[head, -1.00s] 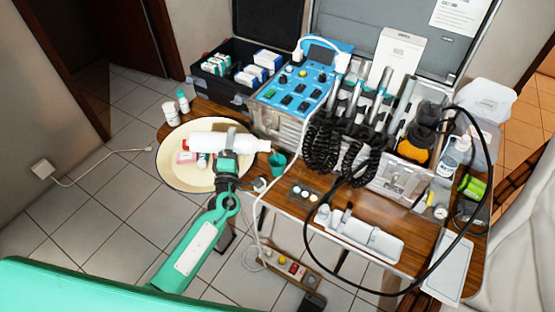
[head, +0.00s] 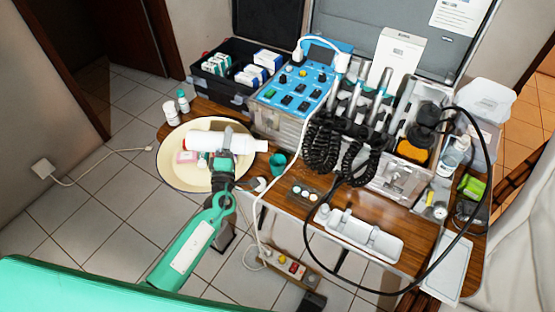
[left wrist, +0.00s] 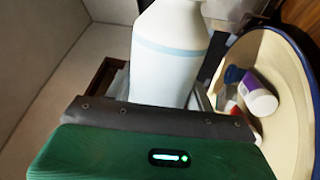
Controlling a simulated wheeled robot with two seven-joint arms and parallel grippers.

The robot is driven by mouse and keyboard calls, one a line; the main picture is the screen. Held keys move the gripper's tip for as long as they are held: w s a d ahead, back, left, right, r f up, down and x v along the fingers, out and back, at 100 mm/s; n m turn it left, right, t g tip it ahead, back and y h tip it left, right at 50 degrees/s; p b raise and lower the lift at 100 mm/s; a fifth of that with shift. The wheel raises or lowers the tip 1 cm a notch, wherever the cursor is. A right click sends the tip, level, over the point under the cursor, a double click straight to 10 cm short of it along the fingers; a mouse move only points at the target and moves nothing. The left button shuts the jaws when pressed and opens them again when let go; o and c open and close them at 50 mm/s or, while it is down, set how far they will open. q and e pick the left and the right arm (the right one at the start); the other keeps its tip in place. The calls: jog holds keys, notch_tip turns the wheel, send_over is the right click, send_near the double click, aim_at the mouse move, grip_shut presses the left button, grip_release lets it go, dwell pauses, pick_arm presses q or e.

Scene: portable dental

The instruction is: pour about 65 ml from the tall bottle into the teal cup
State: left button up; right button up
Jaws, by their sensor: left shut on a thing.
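In the left wrist view the bottle (left wrist: 170,55) shows a pale blue band; the fingers there are hidden. The teal cup (head: 277,164) stands upright on the table, just right of and below the bottle's narrow end, apart from it. I cannot see the cup's contents or any stream. My right gripper is not in view.
A cream basin (head: 178,178) with small items sits under the bottle. A blue-topped dental unit (head: 300,90) with coiled hoses stands behind the cup. A white cable (head: 258,215) hangs near the cup. Two small bottles (head: 170,112) stand at the back left.

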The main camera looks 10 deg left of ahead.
pick_arm(q)
jog(key=shift+f, duration=0.1)
jog(key=n+b, duration=0.1)
jog(key=n+y+b, duration=0.1)
jog(key=n+b, duration=0.1)
jog(key=shift+s+a+f, duration=0.1)
jog(key=shift+f, duration=0.25)
jog(key=shift+r+n, duration=0.25)
jog(key=shift+n, duration=0.25)
jog(key=shift+a+r+n+g+y+b, duration=0.15)
jog(key=shift+r+n+g+y+b, duration=0.2)
jog(key=shift+n+y, duration=0.45)
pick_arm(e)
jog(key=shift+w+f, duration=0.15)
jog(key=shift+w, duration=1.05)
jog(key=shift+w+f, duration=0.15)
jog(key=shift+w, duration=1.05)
pick_arm(q)
jog(key=shift+h, duration=0.4)
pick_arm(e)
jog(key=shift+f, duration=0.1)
